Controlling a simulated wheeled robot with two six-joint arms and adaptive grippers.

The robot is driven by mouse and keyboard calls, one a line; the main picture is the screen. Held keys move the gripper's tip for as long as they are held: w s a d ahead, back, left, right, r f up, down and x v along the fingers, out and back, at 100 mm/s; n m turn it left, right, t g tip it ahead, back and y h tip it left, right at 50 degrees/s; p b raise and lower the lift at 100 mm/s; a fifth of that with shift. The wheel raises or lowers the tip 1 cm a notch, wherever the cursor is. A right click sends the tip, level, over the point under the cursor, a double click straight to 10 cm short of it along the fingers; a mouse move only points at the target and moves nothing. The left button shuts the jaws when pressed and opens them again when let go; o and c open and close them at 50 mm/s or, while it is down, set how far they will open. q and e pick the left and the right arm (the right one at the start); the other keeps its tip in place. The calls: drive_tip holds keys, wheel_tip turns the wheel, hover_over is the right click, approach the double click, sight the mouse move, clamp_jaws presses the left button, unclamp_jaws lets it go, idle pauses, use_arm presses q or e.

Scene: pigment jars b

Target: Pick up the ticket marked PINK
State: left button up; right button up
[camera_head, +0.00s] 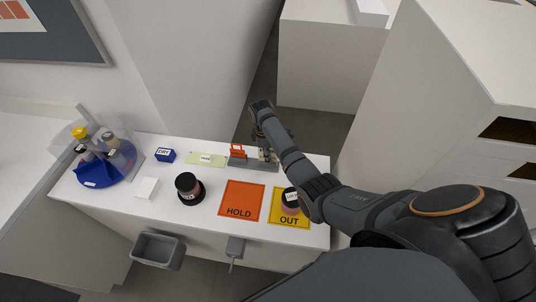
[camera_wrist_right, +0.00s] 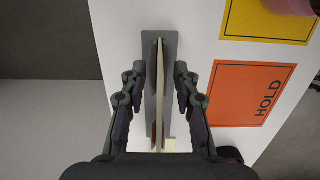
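A grey rack (camera_head: 252,163) stands at the back of the white counter and holds upright tickets, including an orange one (camera_head: 237,151). My right gripper (camera_head: 266,155) is over the rack's right part, partly hidden by my arm. In the right wrist view, my right gripper (camera_wrist_right: 160,95) is open, its fingers either side of the thin pale upper edges of upright tickets (camera_wrist_right: 160,75) in the rack (camera_wrist_right: 171,50), with gaps on both sides. A white label (camera_head: 206,158) lies on a pale green strip; its lettering is too small to read surely. My left gripper is not in view.
An orange HOLD mat (camera_head: 242,192) and a yellow OUT mat (camera_head: 275,211) with a dark-lidded jar (camera_head: 291,198) lie at the right.

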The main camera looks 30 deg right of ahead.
drive_tip(key=shift+f, duration=0.1)
clamp_jaws()
idle(0.3)
